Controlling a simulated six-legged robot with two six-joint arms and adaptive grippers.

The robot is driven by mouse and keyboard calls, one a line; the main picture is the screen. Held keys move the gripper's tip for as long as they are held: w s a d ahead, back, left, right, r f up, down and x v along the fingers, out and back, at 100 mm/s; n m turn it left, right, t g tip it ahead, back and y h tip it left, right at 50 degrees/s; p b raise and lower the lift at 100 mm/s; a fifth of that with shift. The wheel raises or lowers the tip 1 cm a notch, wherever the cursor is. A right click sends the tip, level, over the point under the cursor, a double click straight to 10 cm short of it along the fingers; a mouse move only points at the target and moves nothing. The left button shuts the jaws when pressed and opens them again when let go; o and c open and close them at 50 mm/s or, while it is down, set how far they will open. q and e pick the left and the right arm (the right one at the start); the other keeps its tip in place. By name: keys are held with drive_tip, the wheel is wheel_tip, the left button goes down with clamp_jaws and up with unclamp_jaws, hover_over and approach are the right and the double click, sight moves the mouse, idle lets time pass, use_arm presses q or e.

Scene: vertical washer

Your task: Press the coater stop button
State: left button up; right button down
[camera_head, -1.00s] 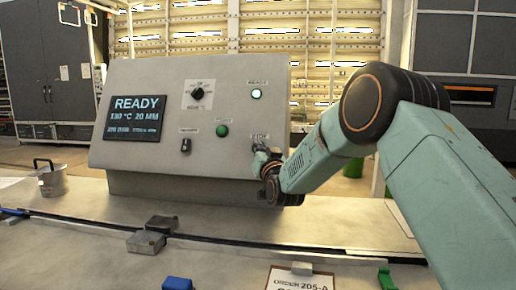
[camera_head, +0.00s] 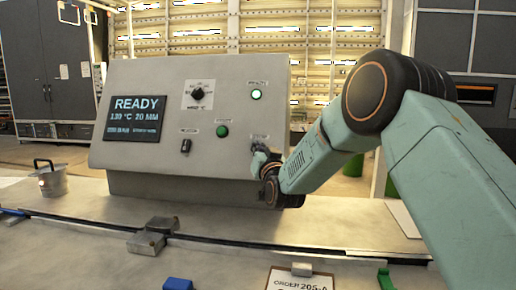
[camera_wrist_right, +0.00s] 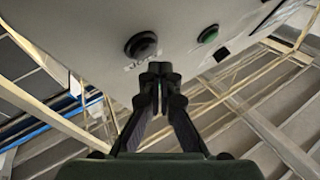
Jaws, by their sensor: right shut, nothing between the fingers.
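The grey control panel (camera_head: 160,85) stands on the bench with its face toward me. In the wrist view a dark round button (camera_wrist_right: 141,45) sits on the panel beside a small label (camera_wrist_right: 140,61) that seems to read STOP. My right gripper (camera_head: 258,149) is at the panel's lower right, just below a small label, and hides the button there. In the wrist view the right gripper (camera_wrist_right: 160,69) is shut and empty, its tips just below and right of the dark button in the picture. I cannot tell whether they touch the panel. My left gripper is not in view.
A metal pot (camera_head: 50,179), metal blocks (camera_head: 147,241) and a clipboard (camera_head: 300,280) are on the bench.

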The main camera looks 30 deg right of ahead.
drive_tip(key=s+a+r+p, duration=0.1)
drive_tip(key=s+a+r, duration=0.1)
drive_tip(key=s, duration=0.1)
drive_tip(key=shift+s+a+r+p, duration=0.1)
drive_tip(key=shift+s+a+p, duration=0.15)
drive_tip(key=shift+a+p, duration=0.15)
drive_tip(key=shift+s, duration=0.1)
idle(0.9)
